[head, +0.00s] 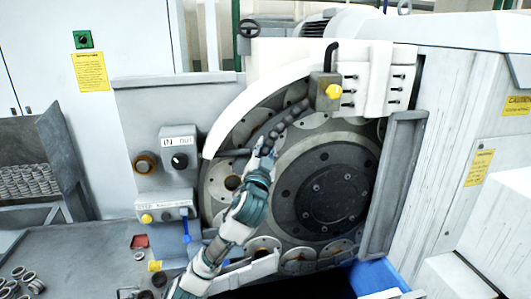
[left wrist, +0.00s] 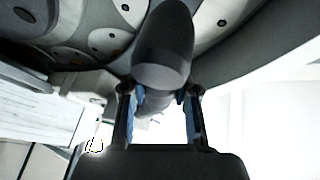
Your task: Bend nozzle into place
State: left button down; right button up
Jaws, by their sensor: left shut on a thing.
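The nozzle (head: 285,122) is a dark, segmented, bendable hose. The exact contact is partly hidden by the nozzle. My right gripper is in neither view.
A large round grinding wheel (head: 325,190) sits just right of the gripper, with round discs around it. A control box with knobs (head: 180,150) stands to the left. A grey door edge (head: 393,185) bounds the opening at right. Metal rings (head: 22,280) lie lower left.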

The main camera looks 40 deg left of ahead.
pick_arm(q)
jog(key=shift+r, duration=0.1)
dwell(0.3)
jog(key=c, duration=0.8)
grip_release()
jog(key=shift+c, duration=0.2)
jog(key=shift+s, duration=0.1)
jog(key=v, duration=1.1)
jog(key=shift+s+f, duration=0.3)
jog(key=shift+f, duration=0.05)
jog(key=shift+d+f, duration=0.1)
